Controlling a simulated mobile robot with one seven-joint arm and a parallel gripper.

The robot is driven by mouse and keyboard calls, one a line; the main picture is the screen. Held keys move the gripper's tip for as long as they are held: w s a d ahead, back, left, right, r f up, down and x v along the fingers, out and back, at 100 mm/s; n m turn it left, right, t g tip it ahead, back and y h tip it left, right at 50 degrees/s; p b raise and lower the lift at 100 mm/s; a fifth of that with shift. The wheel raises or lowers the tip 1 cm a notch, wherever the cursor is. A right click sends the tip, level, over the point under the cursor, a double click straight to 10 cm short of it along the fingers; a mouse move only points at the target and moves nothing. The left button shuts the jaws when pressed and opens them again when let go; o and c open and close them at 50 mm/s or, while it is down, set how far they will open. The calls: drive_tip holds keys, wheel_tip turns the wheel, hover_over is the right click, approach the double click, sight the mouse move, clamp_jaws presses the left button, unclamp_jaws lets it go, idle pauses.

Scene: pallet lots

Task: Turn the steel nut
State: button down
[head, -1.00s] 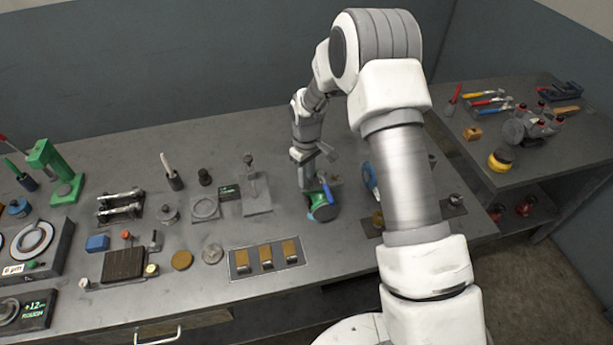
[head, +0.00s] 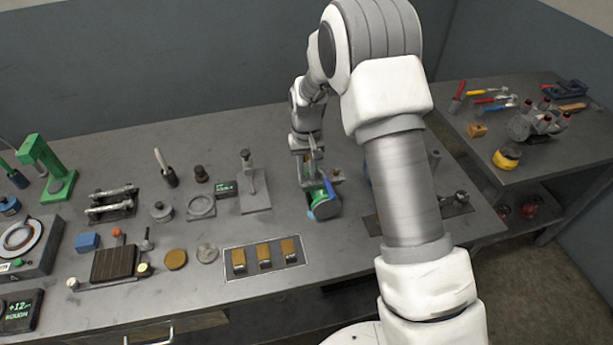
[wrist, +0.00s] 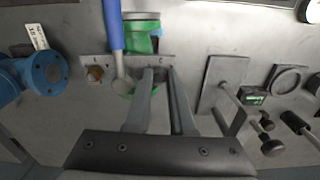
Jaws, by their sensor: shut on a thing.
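My gripper (wrist: 160,74) reaches down over a small grey plate (wrist: 112,68), with its two fingers closed to a narrow gap. The fingertips are shut on a small grey part at the right half of this plate, which I take for the steel nut; the fingers hide most of it. In the head view, my gripper (head: 308,183) is low over the bench, behind a green cylindrical thing (head: 325,207). The nut cannot be made out there.
A blue-handled tool (wrist: 113,28) lies close to the left of my fingers, by the green thing. A blue flanged part (wrist: 45,73) is further left. In the head view, a stand with an upright post (head: 253,190) is left of my gripper. Bare bench lies behind.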

sight(307, 176)
drive_tip(key=m+b, duration=0.1)
drive_tip(key=m, duration=0.4)
drive_tip(key=shift+m+b, duration=0.3)
drive_tip(key=shift+b, duration=0.1)
idle(0.3)
drive_tip(key=c, duration=0.8)
unclamp_jaws()
wheel_tip(307, 176, up, 18)
drive_tip(key=shift+f+b, duration=0.25)
drive_tip(key=shift+b, duration=0.05)
